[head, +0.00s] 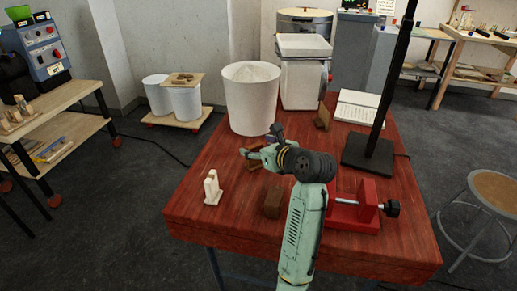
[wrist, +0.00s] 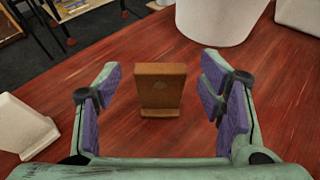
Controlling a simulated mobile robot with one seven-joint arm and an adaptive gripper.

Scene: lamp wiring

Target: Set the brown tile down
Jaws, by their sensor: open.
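A brown tile-like piece (wrist: 161,84) stands upright on the red-brown table in the wrist view, with a ledge at its foot. I cannot tell whether tile and ledge are separate pieces. My gripper (wrist: 161,66) is open, its purple-padded fingers to either side of the piece with clear gaps. In the head view my gripper (head: 248,153) is low over the table, pointing left. A small part of a brown thing (head: 256,167) shows below it, mostly hidden by the arm.
A brown block (head: 273,204) and white stand (head: 212,190) are in front. A white bucket (head: 251,100) is behind. A red vise (head: 355,207) and black post base (head: 368,155) are right. Another brown stand (head: 322,117) is farther back.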

